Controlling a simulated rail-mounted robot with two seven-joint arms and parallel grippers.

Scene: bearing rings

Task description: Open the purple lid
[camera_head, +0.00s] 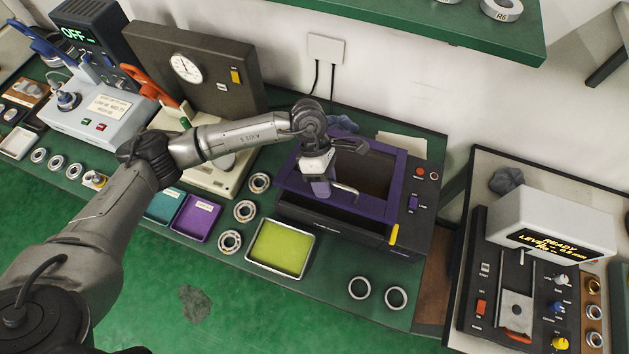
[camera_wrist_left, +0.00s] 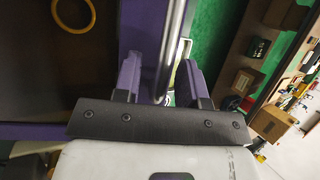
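The purple lid (camera_head: 398,180) is a square purple frame around a dark window on a black box (camera_head: 330,226). Its metal handle (camera_head: 345,189) is on the front side. My left gripper (camera_head: 332,188) is over the lid's front edge, beside the handle. In the left wrist view the fingers of my left gripper (camera_wrist_left: 160,82) stand apart, with the lid's purple edge (camera_wrist_left: 149,45) and the silver handle (camera_wrist_left: 177,50) showing between and beyond them. Contact with the handle cannot be told. A yellow ring (camera_wrist_left: 74,16) shows in the dark window area. My right gripper is not in view.
A tray with a yellow-green inside (camera_head: 280,248) and bearing rings (camera_head: 230,241) lie left of the box. Two rings (camera_head: 396,298) lie in front. A gauge panel (camera_head: 195,75) stands behind my left arm. A grey instrument (camera_head: 550,228) stands on the right bench.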

